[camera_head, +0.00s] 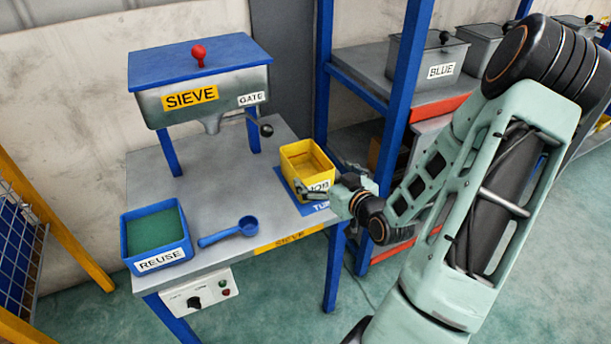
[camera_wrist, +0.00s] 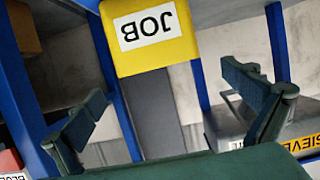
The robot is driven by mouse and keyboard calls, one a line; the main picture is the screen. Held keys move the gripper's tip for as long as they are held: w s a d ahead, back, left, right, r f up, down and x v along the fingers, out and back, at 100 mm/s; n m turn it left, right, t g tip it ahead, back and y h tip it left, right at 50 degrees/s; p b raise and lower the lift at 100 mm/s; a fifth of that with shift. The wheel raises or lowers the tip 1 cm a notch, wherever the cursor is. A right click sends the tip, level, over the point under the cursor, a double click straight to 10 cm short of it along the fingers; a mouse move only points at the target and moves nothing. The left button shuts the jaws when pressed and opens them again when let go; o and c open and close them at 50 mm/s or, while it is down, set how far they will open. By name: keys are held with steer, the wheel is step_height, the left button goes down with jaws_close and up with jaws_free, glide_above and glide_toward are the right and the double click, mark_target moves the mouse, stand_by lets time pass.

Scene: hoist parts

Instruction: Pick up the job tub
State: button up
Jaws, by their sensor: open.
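The job tub (camera_head: 306,160) is a yellow open box with a white JOB label, upright at the right end of the grey work table. It appears to rest on a blue mat (camera_head: 316,208) marked TUB. My gripper (camera_head: 320,180) is open at the tub's front right side, near the label. In the wrist view the tub (camera_wrist: 150,58) appears upside down, its label facing me. My open gripper (camera_wrist: 168,105) has one finger to each side of it, with gaps showing. Fingertip contact cannot be made out in the head view.
The sieve (camera_head: 200,85) stands at the back of the table (camera_head: 190,185), with its gate handle toward the tub. A blue reuse tub (camera_head: 155,238) and a blue scoop (camera_head: 230,232) are at the front left. A blue-framed shelf post (camera_head: 395,90) stands right of the table.

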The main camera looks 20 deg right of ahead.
steer(key=b+x, duration=0.1)
steer(key=x, duration=0.9)
steer(key=shift+w, duration=0.35)
steer(key=shift+s, duration=0.1)
steer(key=c, duration=2)
steer(key=shift+c, duration=0.2)
steer(key=shift+c, duration=0.2)
steer(key=shift+r, duration=0.5)
steer(key=s+a+r+p, duration=0.1)
steer(key=s+r+p, duration=0.5)
steer(key=s+r, duration=0.3)
step_height(320, 180, up, 2)
steer(key=shift+s+a+r+p, duration=0.1)
steer(key=shift+s+a+p, duration=0.15)
steer(key=shift+a+p, duration=0.05)
